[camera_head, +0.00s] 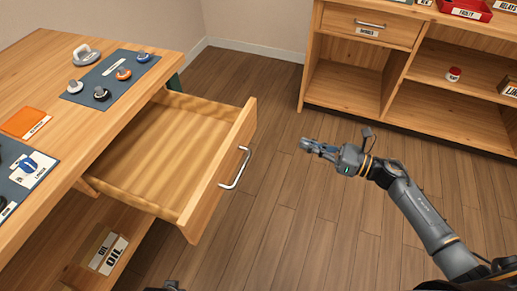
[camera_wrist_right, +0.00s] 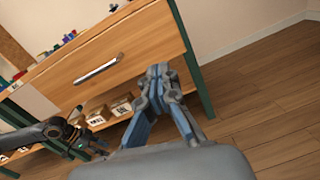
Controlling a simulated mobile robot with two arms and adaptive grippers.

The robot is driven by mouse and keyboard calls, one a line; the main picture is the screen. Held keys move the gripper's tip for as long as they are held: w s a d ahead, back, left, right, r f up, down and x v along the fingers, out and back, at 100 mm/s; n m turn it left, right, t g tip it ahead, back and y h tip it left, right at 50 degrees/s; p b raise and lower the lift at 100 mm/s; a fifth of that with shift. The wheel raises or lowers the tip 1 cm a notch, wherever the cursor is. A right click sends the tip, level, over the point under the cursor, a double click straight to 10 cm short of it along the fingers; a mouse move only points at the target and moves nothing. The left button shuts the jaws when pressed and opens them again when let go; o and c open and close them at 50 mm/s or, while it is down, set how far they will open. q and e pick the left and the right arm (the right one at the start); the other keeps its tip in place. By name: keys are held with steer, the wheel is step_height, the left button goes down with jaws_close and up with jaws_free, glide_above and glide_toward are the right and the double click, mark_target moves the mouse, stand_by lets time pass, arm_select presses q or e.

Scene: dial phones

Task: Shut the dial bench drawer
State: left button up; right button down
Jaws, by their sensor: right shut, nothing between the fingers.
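The dial bench drawer (camera_head: 150,150) is pulled well out from under the wooden bench top and looks empty inside. Its front carries a silver bar handle (camera_head: 235,168). The drawer front (camera_wrist_right: 135,50) and handle (camera_wrist_right: 98,70) also show in the right wrist view. My right gripper (camera_head: 306,146) is shut and empty, in the air to the right of the handle and apart from it. Its fingers (camera_wrist_right: 160,76) show in the wrist view below and right of the handle. My left gripper (camera_wrist_right: 88,147) shows small at the left there; its jaws are unclear.
The bench top (camera_head: 52,75) holds dials on a dark mat (camera_head: 112,76) and an orange tray (camera_head: 22,122). Boxes (camera_head: 108,252) sit on the shelf under the drawer. A wooden cabinet (camera_head: 345,50) stands at the back right. Open floor lies right of the drawer.

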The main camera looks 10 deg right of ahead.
steer(key=a+n+g, duration=0.1)
steer(key=n, duration=0.2)
steer(key=p, duration=0.1)
glide_toward(248, 130)
steer(key=shift+y, duration=0.3)
steer(key=x, duration=0.6)
steer(key=shift+w+d+f, duration=0.15)
steer(key=shift+w+f, duration=0.05)
steer(key=shift+f, duration=0.05)
steer(key=shift+w+a, duration=0.3)
steer(key=shift+a, duration=0.15)
arm_select(q)
steer(key=f, duration=0.1)
steer(key=s+f, duration=0.1)
steer(key=f, duration=0.2)
steer(key=shift+s+a, duration=0.15)
steer(key=shift+s, duration=0.15)
arm_select(e)
steer(key=shift+f, duration=0.1)
arm_select(q)
steer(key=shift+a, duration=0.1)
arm_select(e)
steer(key=shift+a, duration=0.1)
